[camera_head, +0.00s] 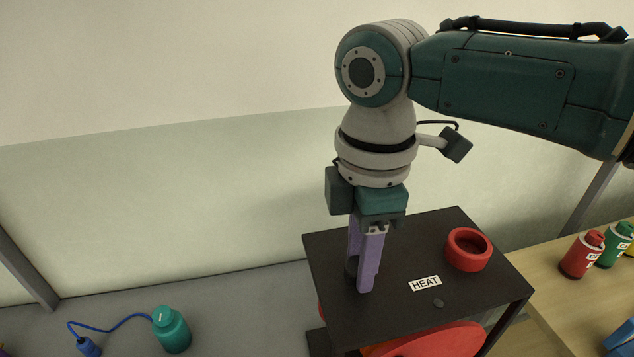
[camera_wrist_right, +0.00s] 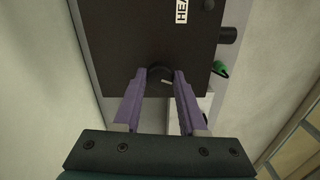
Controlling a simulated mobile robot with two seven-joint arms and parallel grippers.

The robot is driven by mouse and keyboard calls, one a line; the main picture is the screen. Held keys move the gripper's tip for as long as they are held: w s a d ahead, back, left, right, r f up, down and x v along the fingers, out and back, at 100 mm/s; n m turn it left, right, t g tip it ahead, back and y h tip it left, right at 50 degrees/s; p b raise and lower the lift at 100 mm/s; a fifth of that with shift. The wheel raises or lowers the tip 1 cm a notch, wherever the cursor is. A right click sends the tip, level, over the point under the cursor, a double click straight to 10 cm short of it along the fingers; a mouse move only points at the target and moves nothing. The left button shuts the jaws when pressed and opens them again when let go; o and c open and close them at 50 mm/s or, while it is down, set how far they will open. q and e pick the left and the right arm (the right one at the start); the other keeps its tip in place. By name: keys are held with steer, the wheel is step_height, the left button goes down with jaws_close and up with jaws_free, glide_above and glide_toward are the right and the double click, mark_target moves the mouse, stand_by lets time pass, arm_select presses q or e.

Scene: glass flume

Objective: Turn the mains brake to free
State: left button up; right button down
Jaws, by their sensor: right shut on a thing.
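A dark round knob (camera_head: 351,267) stands on top of a black box (camera_head: 400,308), near its left edge. It also shows in the right wrist view (camera_wrist_right: 160,74), with a small pale mark on it. I see no label naming it as the mains brake. My right gripper (camera_head: 362,279) points down with its purple fingers on either side of this knob, and it is shut on it. In the right wrist view the fingertips (camera_wrist_right: 160,76) flank the knob. The near finger hides part of the knob in the head view. My left gripper is not in view.
The box top carries a "HEAT" label (camera_head: 425,283), a small dark button (camera_head: 438,303) and a red ring (camera_head: 468,250). A red curved part (camera_head: 430,342) is at the box's front. A teal bottle (camera_head: 171,330) stands left. Red (camera_head: 581,256) and green (camera_head: 613,245) bottles stand on the wooden table.

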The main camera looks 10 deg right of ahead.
steer(key=shift+n, duration=1.9)
steer(key=shift+a, duration=0.1)
steer(key=shift+c, duration=2.3)
jaws_free()
step_height(320, 180, up, 10)
steer(key=b, duration=0.1)
